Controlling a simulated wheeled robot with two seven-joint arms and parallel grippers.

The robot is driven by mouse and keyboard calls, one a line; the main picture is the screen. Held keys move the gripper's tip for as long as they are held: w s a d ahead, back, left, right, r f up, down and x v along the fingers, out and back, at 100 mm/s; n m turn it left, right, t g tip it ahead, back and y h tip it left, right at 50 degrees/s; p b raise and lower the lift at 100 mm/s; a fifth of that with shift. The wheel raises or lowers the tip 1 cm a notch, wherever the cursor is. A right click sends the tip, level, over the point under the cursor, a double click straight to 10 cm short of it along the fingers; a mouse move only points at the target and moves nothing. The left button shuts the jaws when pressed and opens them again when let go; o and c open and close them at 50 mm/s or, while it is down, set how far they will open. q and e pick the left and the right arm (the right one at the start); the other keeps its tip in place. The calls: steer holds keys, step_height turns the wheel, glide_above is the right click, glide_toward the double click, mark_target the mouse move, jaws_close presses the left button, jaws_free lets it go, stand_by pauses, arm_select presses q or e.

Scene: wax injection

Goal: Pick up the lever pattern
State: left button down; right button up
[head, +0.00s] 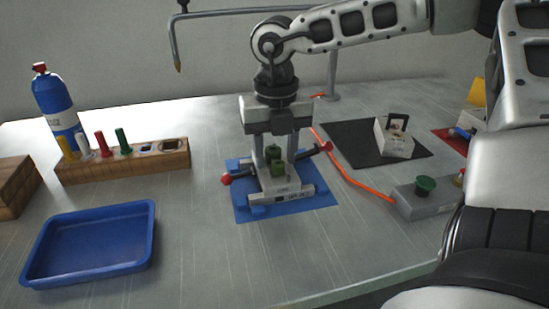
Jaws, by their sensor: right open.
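A small green piece (276,162), which looks like the lever pattern, sits upright on a light grey fixture (285,190) on a blue mat (322,200). The fixture has a red ball knob (226,179) at its left and a dark handle with a red end at its right. My right gripper (275,158) points down over the fixture, with its fingers open on either side of the green piece. I cannot tell whether the fingers touch it. The gripper partly hides the fixture's back. My left gripper is not in view.
An empty blue tray (90,276) lies at front left. Behind it stand a wooden tool block (125,168) and a blue bottle (55,102). At right are a black mat (350,143), a pale block with a black handle (393,140), a grey button box (424,203) and an orange cable (350,177).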

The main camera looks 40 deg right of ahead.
jaws_close()
